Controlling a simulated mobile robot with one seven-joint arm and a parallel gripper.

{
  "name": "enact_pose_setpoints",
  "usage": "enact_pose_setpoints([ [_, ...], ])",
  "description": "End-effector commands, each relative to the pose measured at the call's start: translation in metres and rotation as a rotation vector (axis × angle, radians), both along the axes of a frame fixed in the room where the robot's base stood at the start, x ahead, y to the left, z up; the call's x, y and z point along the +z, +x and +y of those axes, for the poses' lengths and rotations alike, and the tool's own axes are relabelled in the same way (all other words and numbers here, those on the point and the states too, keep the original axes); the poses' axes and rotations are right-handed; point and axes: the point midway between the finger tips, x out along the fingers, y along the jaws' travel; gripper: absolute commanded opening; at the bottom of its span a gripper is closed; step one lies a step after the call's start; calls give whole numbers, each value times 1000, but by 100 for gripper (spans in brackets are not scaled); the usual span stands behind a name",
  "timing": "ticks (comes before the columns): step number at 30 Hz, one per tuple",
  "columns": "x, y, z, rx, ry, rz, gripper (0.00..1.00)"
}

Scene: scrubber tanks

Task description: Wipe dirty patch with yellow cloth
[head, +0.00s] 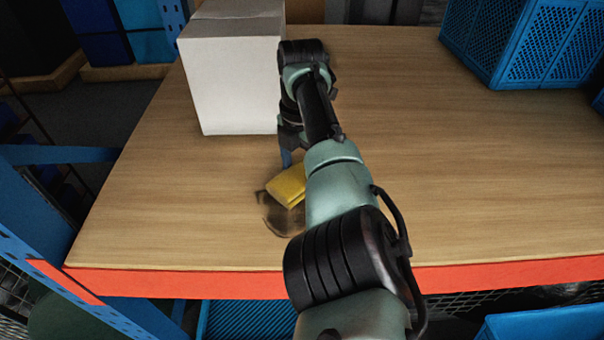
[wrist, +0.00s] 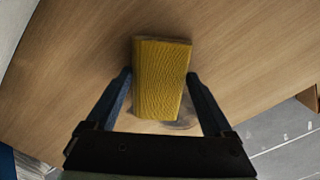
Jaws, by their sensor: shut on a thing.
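The yellow cloth (head: 287,186) is a folded block near the front left part of the wooden table. In the wrist view the cloth (wrist: 162,80) lies between the two dark fingers of my gripper (wrist: 161,88), which is shut on it. The dirty patch (head: 282,220) is a dark smudge on the wood, showing around the left and front of the cloth. A small part of the patch (wrist: 178,125) shows in the wrist view beside the cloth's lower end. The cloth and my arm hide the rest of it. My gripper (head: 286,160) is mostly hidden behind my arm in the head view.
A white box (head: 232,85) stands on the table (head: 480,180) behind and left of the cloth. A blue perforated crate (head: 525,45) stands at the back right. The table's front edge is red, with blue rack posts at the left. The right side of the table is clear.

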Motion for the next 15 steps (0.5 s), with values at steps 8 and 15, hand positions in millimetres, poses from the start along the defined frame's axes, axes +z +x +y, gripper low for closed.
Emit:
enact_pose_setpoints([
  [8,-1,0,20,1,0,0,42],
  [15,-1,-2,27,0,0,1,42],
])
